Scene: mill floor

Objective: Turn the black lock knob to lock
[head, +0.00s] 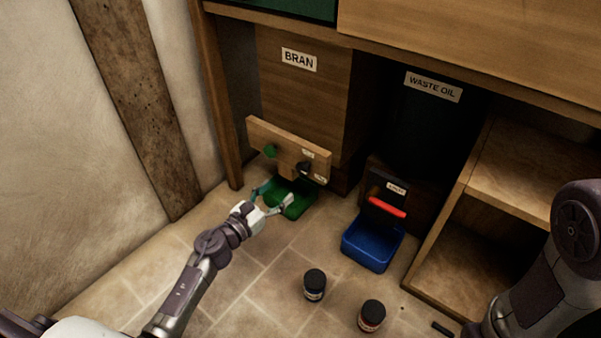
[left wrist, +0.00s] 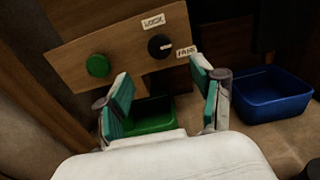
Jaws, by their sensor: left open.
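The black lock knob (head: 303,167) sits on a wooden board under the BRAN bin; it also shows in the left wrist view (left wrist: 159,46). A label that seems to read LOCK (left wrist: 153,20) is above it, and another, seemingly FREE (left wrist: 186,52), is at its right. A small pale mark on the knob's face appears to point toward the right label. My left gripper (head: 273,197) is open and empty, below and in front of the board. In the left wrist view its fingers (left wrist: 163,84) stand apart, with the knob beyond them. My right gripper is out of view.
A green knob (left wrist: 97,65) is left of the black one. A green tray (head: 297,205) lies below the board. A blue bin (head: 368,247) with a red handle (head: 387,207) above stands to the right. Two dark jars (head: 315,283) (head: 372,315) stand on the tiled floor.

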